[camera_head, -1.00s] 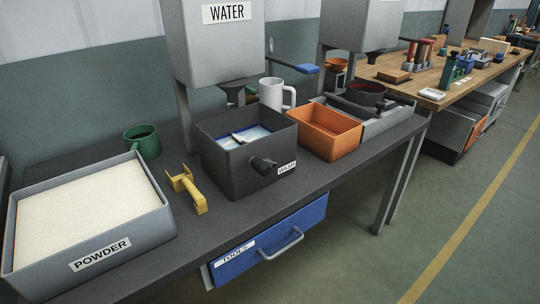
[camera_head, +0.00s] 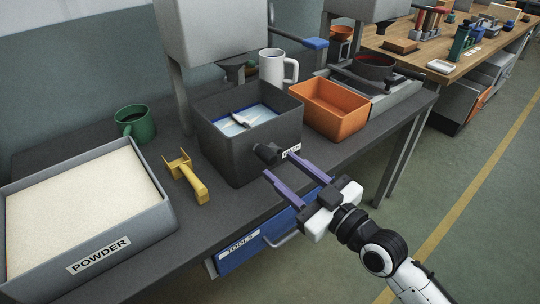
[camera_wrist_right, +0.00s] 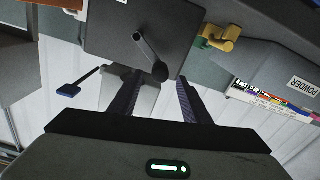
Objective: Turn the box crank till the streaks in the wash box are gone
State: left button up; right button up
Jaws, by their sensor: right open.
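The dark wash box (camera_head: 235,160) stands on the dark bench and holds pale liquid (camera_head: 256,113) with blue and whitish areas; a light paddle-like piece (camera_head: 240,121) lies across it. Its black crank knob (camera_head: 266,152) sticks out of the front wall beside the label. In the right wrist view the crank (camera_wrist_right: 148,50) is a grey arm ending in a dark knob. My right gripper (camera_head: 280,166) is open and empty, its purple-grey fingers pointing at the knob from the front right. In the wrist view the knob appears between the fingertips (camera_wrist_right: 160,77); contact cannot be told. My left gripper is not in view.
A yellow scoop (camera_head: 187,180) and a powder bin (camera_head: 165,212) are left of the box, with a green mug (camera_head: 135,124) behind. An orange bin (camera_head: 330,108) is close on the right, a white mug (camera_head: 276,67) behind. A blue drawer (camera_head: 240,252) is below the bench top.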

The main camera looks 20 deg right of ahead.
aim_at(274, 161)
jog(key=x, duration=0.5)
jog(key=shift+w+a, duration=0.15)
jog(key=shift+w, duration=0.1)
grip_shut()
